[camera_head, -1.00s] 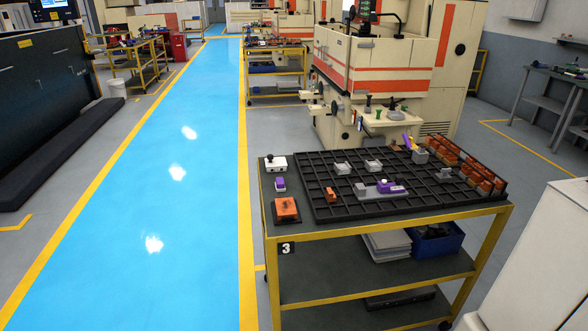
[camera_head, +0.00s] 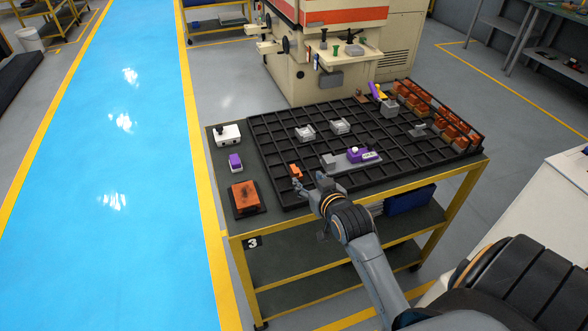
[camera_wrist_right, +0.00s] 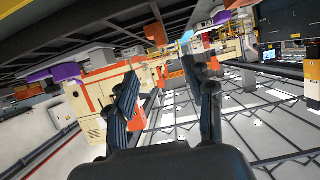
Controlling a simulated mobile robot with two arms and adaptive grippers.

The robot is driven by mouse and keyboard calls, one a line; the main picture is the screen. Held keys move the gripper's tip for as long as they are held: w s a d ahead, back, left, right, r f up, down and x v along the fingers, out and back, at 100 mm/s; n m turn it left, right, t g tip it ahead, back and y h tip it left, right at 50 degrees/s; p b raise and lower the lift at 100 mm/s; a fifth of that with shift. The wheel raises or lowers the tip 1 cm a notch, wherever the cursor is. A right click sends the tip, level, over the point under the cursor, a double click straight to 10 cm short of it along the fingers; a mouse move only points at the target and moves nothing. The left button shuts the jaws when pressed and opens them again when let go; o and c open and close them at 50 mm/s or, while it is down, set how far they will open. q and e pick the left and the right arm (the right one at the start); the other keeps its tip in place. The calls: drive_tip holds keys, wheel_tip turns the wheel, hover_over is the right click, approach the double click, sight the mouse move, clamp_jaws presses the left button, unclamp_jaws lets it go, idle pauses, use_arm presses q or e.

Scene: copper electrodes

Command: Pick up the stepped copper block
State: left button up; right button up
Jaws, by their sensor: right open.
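A small stepped copper block (camera_head: 296,171) stands at the near left part of the black gridded tray (camera_head: 262,150). An orange-brown block that looks like it shows near the top of the right wrist view (camera_wrist_right: 155,33). My right gripper (camera_head: 310,183) is at the tray's near edge, just in front of and slightly right of the block. Its fingers are apart with nothing between them, and they also show spread in the right wrist view (camera_wrist_right: 167,75). Contact with the block is not visible. My left gripper is not in view.
A larger copper block (camera_head: 245,196) lies on a dark base at the left. A purple-and-grey device (camera_head: 352,160) stands right of the gripper. Grey holders (camera_head: 340,126) sit farther back, and copper blocks fill a rack (camera_head: 440,115) at the right. The cart (camera_head: 275,222) has yellow edges.

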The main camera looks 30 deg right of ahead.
sight(298, 171)
drive_tip(key=x, duration=0.3)
drive_tip(key=shift+w+d+f, duration=0.1)
drive_tip(key=shift+w+f, duration=0.1)
drive_tip(key=shift+w, duration=0.05)
drive_tip(key=shift+w+f, duration=0.1)
drive_tip(key=shift+w, duration=0.2)
drive_tip(key=shift+f+p+x, duration=0.25)
drive_tip(key=shift+p+x, duration=0.5)
drive_tip(key=shift+x, duration=1.6)
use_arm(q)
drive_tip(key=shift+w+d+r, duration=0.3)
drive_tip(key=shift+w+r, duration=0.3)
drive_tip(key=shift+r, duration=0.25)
use_arm(e)
drive_tip(key=shift+s, duration=0.15)
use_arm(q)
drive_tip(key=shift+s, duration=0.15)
use_arm(e)
drive_tip(key=shift+r, duration=0.1)
clamp_jaws()
